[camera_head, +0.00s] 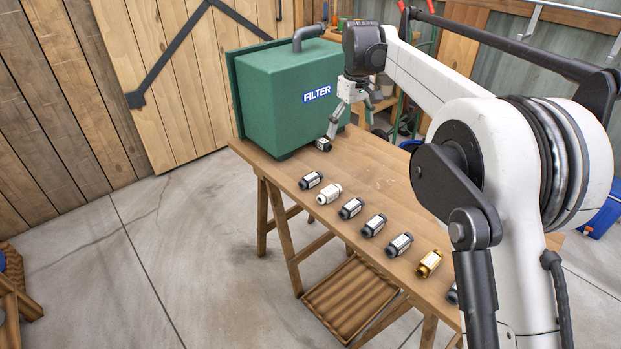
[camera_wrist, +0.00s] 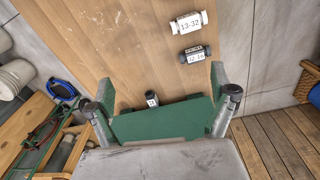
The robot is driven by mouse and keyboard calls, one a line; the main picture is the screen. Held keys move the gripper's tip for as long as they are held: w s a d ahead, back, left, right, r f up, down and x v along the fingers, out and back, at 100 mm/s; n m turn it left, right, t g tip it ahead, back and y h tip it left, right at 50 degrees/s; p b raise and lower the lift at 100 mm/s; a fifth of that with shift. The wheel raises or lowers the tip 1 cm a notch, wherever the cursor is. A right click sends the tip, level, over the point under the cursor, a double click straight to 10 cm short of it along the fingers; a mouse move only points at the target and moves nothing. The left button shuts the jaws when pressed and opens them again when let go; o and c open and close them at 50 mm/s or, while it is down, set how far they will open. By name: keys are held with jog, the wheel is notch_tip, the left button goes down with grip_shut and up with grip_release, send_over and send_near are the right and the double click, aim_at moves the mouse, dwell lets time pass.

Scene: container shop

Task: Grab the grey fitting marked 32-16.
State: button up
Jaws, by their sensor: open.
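My gripper (camera_head: 354,128) is open beside the green filter box, above the far end of the table. In the wrist view its two fingers (camera_wrist: 164,96) stand wide apart. A dark fitting (camera_head: 323,144) lies below and left of it, near the box; in the wrist view a small dark fitting (camera_wrist: 152,98) shows between the fingers, its label mostly unreadable. A dark grey fitting (camera_wrist: 195,54) has a label ending in 16; its first digits are unclear. A greyish fitting (camera_head: 400,244) lies farther down the row, its label too small to read.
The wooden table (camera_head: 385,175) carries a row of several fittings, including a white one (camera_head: 329,193), marked 13-32 in the wrist view, and a gold one (camera_head: 429,263). The green box (camera_head: 275,105) marked FILTER stands at the far end. My arm hides the near right part.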

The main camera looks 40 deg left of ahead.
jog(key=n, duration=0.2)
send_over(311, 176)
notch_tip(311, 176, down, 7)
jog(key=shift+g+h, duration=0.3)
notch_tip(311, 176, down, 14)
jog(key=shift+b, duration=0.45)
jog(key=c, duration=1.2)
